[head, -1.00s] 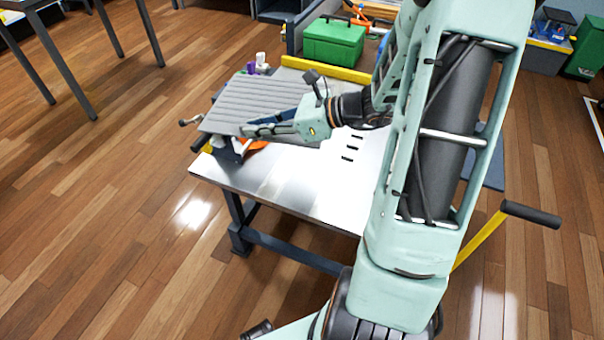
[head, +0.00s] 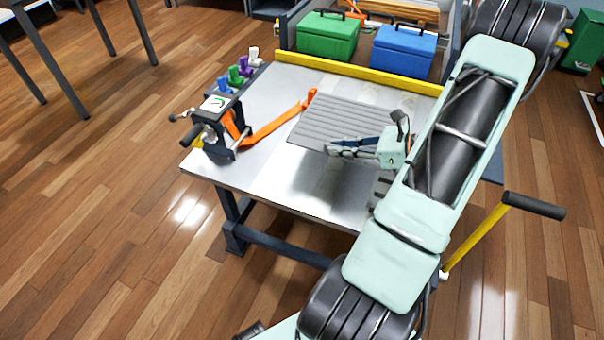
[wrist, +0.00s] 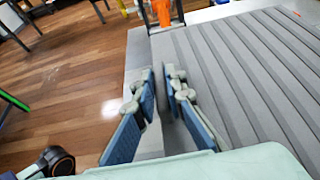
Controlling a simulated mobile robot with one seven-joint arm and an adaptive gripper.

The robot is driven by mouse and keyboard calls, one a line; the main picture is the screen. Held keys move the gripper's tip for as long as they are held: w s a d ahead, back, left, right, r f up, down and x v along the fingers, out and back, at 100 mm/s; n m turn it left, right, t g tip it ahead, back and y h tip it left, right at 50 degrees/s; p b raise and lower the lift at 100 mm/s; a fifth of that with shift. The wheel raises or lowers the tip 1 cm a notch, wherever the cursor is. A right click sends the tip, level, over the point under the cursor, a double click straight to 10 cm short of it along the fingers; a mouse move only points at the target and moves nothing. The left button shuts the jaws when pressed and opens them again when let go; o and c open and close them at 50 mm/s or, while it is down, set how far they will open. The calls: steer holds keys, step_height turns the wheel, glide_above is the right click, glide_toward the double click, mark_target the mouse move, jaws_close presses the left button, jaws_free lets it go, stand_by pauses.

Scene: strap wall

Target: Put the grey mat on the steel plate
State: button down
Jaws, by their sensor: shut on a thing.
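The grey ribbed mat (head: 338,118) is over the right-middle part of the steel plate (head: 262,182), which forms the bench top. The mat also fills the right of the wrist view (wrist: 245,75). My gripper (head: 336,147) is at the mat's near edge, shut on it; in the wrist view its two blue-padded fingers (wrist: 161,82) stand along that edge. The mat looks about level. I cannot tell whether it touches the plate or hangs slightly above. My fingers and arm hide part of its near edge and the plate's right side.
A ratchet device (head: 218,130) with an orange strap (head: 275,128) sits at the plate's left. Small coloured pieces (head: 238,72) stand behind it. A yellow bar (head: 355,73) runs along the back, before the green toolbox (head: 327,40) and blue toolbox (head: 404,50). The plate's front left is clear.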

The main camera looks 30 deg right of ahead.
steer(key=w+a+f+b, duration=0.2)
steer(key=a+f, duration=0.2)
steer(key=a, duration=0.4)
steer(key=b, duration=0.1)
glide_above(292, 195)
steer(key=d, duration=0.2)
steer(key=f, duration=0.4)
steer(key=shift+s+a, duration=0.2)
steer(key=shift+s, duration=0.05)
steer(key=shift+w+a+f+b, duration=0.15)
steer(key=shift+a+f+b, duration=0.25)
steer(key=shift+a+f, duration=0.2)
steer(key=f+b, duration=0.1)
steer(key=f, duration=0.2)
steer(key=shift+w+a+f+b, duration=0.1)
steer(key=shift+a+f+b, duration=0.1)
steer(key=shift+f+b, duration=0.15)
steer(key=shift+r, duration=0.1)
steer(key=c, duration=2)
jaws_free()
steer(key=shift+o, duration=0.2)
